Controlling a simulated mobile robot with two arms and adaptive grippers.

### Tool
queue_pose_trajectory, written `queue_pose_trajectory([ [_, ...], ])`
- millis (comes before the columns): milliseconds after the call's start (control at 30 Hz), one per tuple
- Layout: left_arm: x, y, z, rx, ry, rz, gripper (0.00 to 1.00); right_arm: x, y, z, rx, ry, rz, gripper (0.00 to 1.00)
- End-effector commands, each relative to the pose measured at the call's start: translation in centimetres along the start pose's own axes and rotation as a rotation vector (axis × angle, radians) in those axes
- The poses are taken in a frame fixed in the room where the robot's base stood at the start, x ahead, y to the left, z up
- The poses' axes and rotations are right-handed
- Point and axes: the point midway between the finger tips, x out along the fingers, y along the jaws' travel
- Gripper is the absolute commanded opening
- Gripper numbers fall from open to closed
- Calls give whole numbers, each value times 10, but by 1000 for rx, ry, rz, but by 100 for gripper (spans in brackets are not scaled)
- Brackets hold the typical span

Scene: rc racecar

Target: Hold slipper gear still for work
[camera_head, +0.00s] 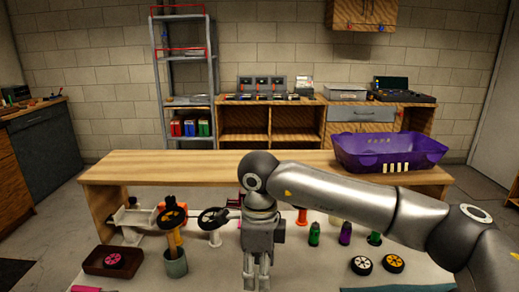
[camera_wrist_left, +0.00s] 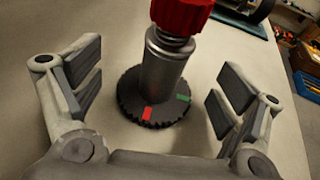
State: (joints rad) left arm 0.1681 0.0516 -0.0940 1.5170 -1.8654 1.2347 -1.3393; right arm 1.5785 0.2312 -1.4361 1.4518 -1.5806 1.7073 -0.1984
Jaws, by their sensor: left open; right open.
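In the left wrist view, the slipper gear (camera_wrist_left: 130,103) is a dark toothed disc with a red and a green mark. A grey metal cylinder with a red knob (camera_wrist_left: 182,14) stands on it. My left gripper (camera_wrist_left: 155,85) is open, one finger on each side of the gear, with visible gaps and no contact that I can see. In the head view, my right gripper (camera_head: 257,279) points down over the light work surface, open, with nothing seen between its fingers. I cannot pick out the slipper gear or the left gripper with certainty in the head view.
A purple tub (camera_head: 390,150) sits on the wooden bench (camera_head: 200,166) behind. My right arm crosses the right half.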

Motion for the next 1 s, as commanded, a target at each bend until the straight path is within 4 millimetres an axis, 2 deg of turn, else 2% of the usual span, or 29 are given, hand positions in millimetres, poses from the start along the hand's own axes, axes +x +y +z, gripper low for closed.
queue_pose_trajectory([
  [167, -2, 0, 0, 1, 1, 1, 91, 0, 0, 0, 0, 0, 0, 51],
  [267, -12, 1, -1, 3, 3, 2, 91, 0, 0, 0, 0, 0, 0, 51],
  [700, -98, 0, -2, 0, 5, 0, 91, 0, 0, 0, 0, 0, 0, 51],
  [833, -113, 0, -1, 0, 2, 1, 91, 0, 0, 0, 0, 0, 0, 51],
  [1000, -120, 0, 0, 0, 1, 0, 91, 0, 0, 0, 0, 0, 0, 51],
])
